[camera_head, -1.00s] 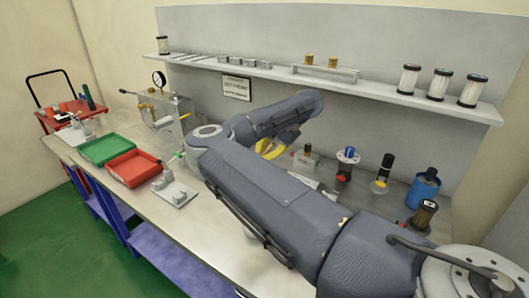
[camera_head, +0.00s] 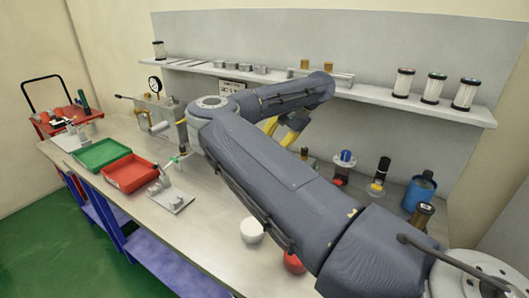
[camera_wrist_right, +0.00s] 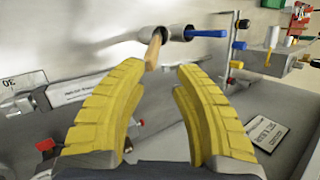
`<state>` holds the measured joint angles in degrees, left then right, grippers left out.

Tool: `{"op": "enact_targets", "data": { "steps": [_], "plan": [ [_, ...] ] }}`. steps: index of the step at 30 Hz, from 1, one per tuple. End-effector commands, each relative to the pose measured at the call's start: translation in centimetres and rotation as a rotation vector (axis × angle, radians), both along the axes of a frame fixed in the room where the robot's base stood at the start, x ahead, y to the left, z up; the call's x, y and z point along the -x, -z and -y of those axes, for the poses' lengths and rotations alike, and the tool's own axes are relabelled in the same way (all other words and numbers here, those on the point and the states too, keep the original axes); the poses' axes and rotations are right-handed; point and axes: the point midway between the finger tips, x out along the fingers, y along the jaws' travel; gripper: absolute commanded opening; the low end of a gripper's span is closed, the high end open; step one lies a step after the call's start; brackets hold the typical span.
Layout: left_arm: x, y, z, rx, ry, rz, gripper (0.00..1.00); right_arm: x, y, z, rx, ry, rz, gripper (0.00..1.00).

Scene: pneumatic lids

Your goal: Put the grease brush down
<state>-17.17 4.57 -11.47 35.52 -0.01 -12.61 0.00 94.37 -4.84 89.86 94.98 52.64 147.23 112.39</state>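My right gripper (camera_wrist_right: 165,72) shows two yellow fingers set apart, with nothing held between them. In the head view it (camera_head: 287,124) is partly hidden behind my right arm, raised above the back of the bench. A short wooden handle (camera_wrist_right: 153,50), which looks like the grease brush's, stands just beyond the fingertips in the wrist view, nearer the left finger. My left gripper is not in view.
A green tray (camera_head: 103,154) and a red tray (camera_head: 131,174) lie on the left of the bench. A metal fixture (camera_head: 170,198) stands beside them. A white jar (camera_head: 252,231) and a red one (camera_head: 293,263) stand in front of my arm. A wall shelf (camera_head: 380,109) runs behind.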

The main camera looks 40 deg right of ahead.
Motion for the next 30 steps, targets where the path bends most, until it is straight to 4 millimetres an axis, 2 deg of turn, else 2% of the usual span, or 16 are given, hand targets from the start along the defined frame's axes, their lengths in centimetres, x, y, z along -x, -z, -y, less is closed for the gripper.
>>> {"op": "enact_targets", "data": {
  "steps": [6,12,30],
  "plan": [
    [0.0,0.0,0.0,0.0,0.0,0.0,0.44,1.3,-2.7,1.3,-0.001,0.002,0.002,0.28],
    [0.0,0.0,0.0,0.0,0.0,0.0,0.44,1.9,-4.0,1.8,0.0,0.0,0.001,0.28],
    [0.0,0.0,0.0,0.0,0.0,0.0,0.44,2.3,-4.2,2.0,0.008,-0.007,-0.005,0.28]
  ]
}}
